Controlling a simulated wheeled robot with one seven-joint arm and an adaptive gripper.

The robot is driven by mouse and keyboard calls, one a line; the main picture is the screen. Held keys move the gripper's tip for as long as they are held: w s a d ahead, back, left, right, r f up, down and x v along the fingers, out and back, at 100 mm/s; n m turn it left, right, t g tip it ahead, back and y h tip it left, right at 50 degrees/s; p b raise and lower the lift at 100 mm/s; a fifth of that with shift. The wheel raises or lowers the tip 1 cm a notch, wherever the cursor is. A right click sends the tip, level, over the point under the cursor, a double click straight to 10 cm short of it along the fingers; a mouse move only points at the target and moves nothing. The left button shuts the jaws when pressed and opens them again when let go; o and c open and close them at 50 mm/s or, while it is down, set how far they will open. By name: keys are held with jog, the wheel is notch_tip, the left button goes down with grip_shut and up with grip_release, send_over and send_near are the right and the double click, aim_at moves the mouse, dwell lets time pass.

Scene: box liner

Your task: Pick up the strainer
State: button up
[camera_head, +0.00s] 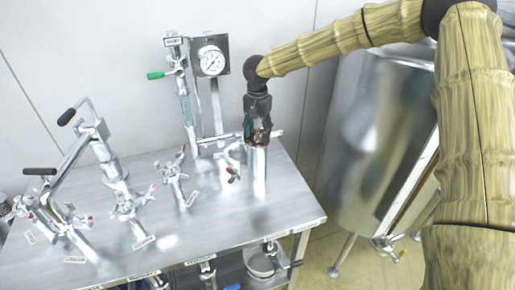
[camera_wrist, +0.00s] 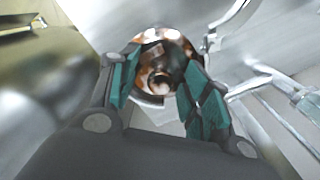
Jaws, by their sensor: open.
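An upright shiny metal cylinder, which looks like the strainer (camera_head: 260,172), stands near the right end of the metal table. In the wrist view its round mouth with a copper-brown inside, the strainer's top (camera_wrist: 160,62), shows between the fingertips. My gripper (camera_head: 257,132) points down right at the top of this cylinder. In the wrist view my gripper (camera_wrist: 161,75) has its two teal-padded fingers apart, one on each side of the mouth. I cannot tell whether the pads touch it. The lower part of the cylinder is hidden in the wrist view.
The metal table (camera_head: 225,238) carries several valve fittings (camera_head: 130,207) to the left. A pressure gauge (camera_head: 212,61) on a stand and a pipe with a green handle (camera_head: 156,75) rise behind. A large steel tank (camera_head: 350,135) stands to the right. A bucket (camera_head: 260,262) sits below.

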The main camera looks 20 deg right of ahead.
jog(key=shift+f, duration=0.1)
jog(key=shift+c, duration=0.2)
grip_shut()
dwell(0.4)
